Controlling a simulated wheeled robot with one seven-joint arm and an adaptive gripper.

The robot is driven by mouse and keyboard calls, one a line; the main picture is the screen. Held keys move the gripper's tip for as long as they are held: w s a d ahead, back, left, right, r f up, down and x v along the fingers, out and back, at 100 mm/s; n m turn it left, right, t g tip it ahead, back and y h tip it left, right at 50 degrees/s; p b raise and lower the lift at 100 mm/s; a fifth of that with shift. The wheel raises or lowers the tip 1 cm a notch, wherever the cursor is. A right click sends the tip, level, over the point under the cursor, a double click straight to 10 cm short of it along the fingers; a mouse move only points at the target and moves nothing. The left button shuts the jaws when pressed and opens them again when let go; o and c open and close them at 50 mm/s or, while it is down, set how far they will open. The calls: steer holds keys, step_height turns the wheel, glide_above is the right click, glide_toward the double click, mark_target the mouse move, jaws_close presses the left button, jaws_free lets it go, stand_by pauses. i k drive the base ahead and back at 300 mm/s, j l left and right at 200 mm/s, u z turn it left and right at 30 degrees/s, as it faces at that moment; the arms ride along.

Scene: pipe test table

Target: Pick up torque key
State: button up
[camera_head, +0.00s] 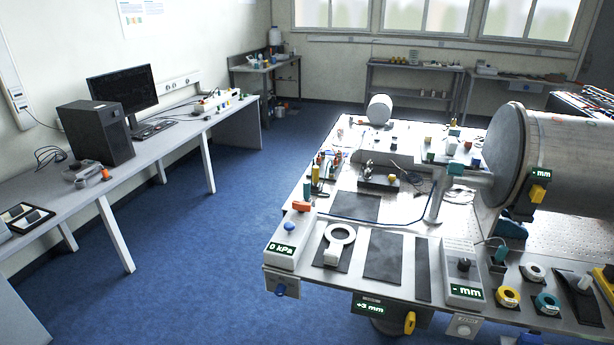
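I cannot tell for sure which thing is the torque key. Several small tools and parts lie on the pipe test table (345,290). A white ring with a short block-like grip (340,234) lies on a dark mat at the table's front left. An orange piece (301,206) sits at the back of the box reading "0 kPa" (286,245). A yellow handle (410,322) shows at the front edge, beside a "+3 mm" display (371,307). Upright coloured tools (315,180) stand at the table's left side. My gripper is not in view.
A large grey pipe (565,160) with a dark end disc fills the table's right. A "- mm" box (462,270) and tape rolls (508,296) stand at the front right. A desk with a computer (97,134) runs along the left wall. Blue floor (210,240) lies clear between.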

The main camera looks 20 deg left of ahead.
mark_target(315, 185)
steer(key=i+j, duration=0.2)
steer(key=j, duration=0.2)
steer(key=i+j, duration=0.2)
steer(key=j, duration=0.2)
steer(key=i+j, duration=0.15)
steer(key=j, duration=0.3)
steer(key=i+j, duration=0.2)
steer(key=j, duration=0.2)
steer(key=i+j, duration=0.2)
steer(key=j, duration=0.2)
steer(key=i+j, duration=0.2)
steer(key=j, duration=0.2)
steer(key=i+j, duration=0.3)
steer(key=j, duration=0.2)
steer(key=i+j, duration=0.3)
steer(key=j, duration=0.15)
steer(key=i+j+z, duration=0.1)
steer(key=i, duration=0.25)
steer(key=i+j, duration=0.35)
steer(key=i+l+z, duration=0.05)
